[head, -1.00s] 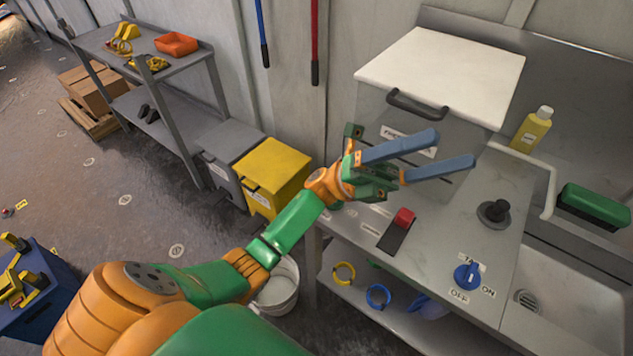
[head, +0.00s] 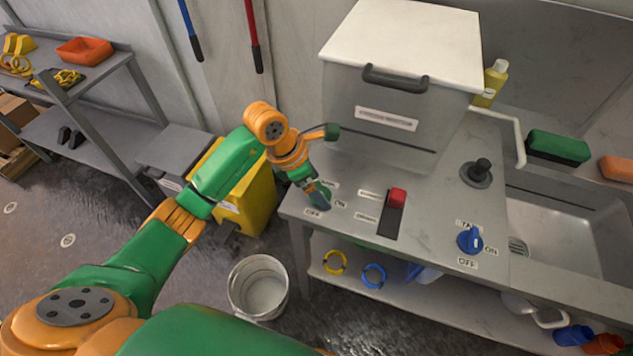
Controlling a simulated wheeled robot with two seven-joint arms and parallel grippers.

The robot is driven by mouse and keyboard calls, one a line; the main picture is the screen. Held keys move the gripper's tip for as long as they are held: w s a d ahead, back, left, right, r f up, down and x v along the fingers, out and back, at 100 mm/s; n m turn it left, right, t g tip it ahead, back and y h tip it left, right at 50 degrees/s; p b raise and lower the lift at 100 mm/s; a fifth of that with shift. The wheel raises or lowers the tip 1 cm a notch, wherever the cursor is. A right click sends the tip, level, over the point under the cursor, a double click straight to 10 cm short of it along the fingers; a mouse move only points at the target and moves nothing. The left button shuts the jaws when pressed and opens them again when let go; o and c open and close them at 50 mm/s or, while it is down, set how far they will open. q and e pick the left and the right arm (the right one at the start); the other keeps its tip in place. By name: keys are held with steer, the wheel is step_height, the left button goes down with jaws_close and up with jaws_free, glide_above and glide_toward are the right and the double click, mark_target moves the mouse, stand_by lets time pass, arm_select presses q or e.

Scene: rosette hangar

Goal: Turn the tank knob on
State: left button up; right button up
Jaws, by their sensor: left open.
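My left gripper (head: 318,196) points down at the front left corner of the metal counter, beside small OFF and ON labels. It is open. Its fingers are largely hidden by its own body, and a knob at those labels cannot be made out behind it; contact cannot be told. A blue knob (head: 470,240) on the counter near the sink has ON to its right, OFF below and a label above that seems to begin with "TA". Its grip stands roughly upright in the picture. My right gripper is not in view.
A lidded metal box (head: 385,110) stands at the counter's back. A red-topped switch (head: 397,198) and a black knob (head: 477,172) sit to the gripper's right. A yellow bin (head: 258,200) and white bucket (head: 258,287) stand left of and below the counter.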

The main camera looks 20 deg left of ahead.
arm_select(q)
steer(key=shift+d, duration=0.1)
steer(key=c, duration=1.4)
steer(key=shift+o, duration=0.2)
steer(key=shift+n, duration=0.3)
steer(key=n, duration=0.2)
steer(key=n+t+y, duration=0.1)
steer(key=n, duration=0.1)
steer(key=shift+s+d+n+y+b, duration=0.1)
steer(key=shift+n+y+b, duration=0.2)
steer(key=shift+b, duration=0.05)
steer(key=n+y, duration=0.1)
steer(key=n, duration=0.1)
steer(key=n+t+b, duration=0.1)
steer(key=n, duration=0.1)
steer(key=shift+d+n+y, duration=0.15)
steer(key=shift+n+y, duration=0.25)
steer(key=shift+n, duration=0.3)
steer(key=o, duration=1.4)
steer(key=shift+c, duration=0.2)
